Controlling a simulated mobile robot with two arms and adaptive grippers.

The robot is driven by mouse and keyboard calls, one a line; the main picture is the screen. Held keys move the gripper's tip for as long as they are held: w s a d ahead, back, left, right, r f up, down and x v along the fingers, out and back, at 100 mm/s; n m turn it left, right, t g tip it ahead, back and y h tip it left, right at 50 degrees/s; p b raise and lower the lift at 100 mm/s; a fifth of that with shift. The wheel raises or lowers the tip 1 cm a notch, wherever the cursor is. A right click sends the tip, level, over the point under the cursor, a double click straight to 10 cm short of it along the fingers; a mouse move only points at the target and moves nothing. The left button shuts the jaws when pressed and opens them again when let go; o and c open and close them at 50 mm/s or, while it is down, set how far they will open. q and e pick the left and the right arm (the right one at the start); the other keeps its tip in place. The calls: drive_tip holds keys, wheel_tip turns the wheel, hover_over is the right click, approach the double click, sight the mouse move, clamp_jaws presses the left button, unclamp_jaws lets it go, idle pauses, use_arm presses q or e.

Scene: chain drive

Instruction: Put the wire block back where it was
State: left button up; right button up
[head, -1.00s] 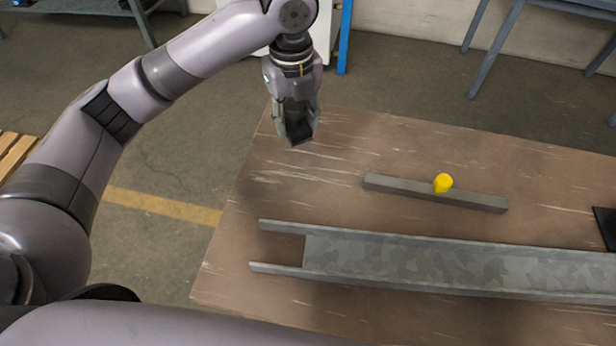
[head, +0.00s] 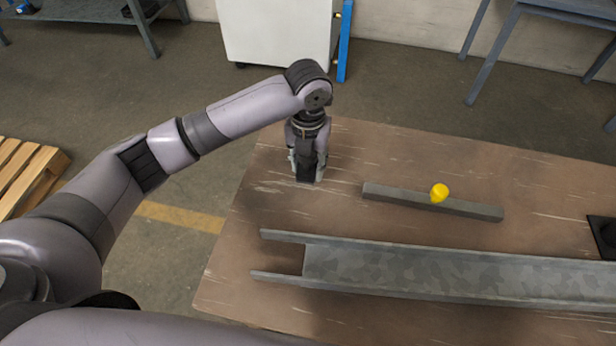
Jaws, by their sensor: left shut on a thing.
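My left gripper (head: 308,172) points down over the back left part of the wooden table. It is shut on a dark block (head: 306,174), which I take to be the wire block; only a small part of it shows between the fingers. The block is at or just above the table top; I cannot tell if it touches. My right gripper is not in view.
A long metal channel (head: 430,270) lies along the front of the table (head: 235,290). A black object (head: 603,236) sits at the right edge. Bare wood surrounds the gripper.

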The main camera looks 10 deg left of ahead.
sight(308, 189)
use_arm(q)
wheel_tip(308, 189, down, 6)
drive_tip(key=shift+f+p, duration=0.15)
drive_tip(key=shift+p, duration=0.35)
drive_tip(key=shift+f, duration=0.25)
drive_tip(key=shift+f, duration=0.15)
drive_tip(key=o, duration=1)
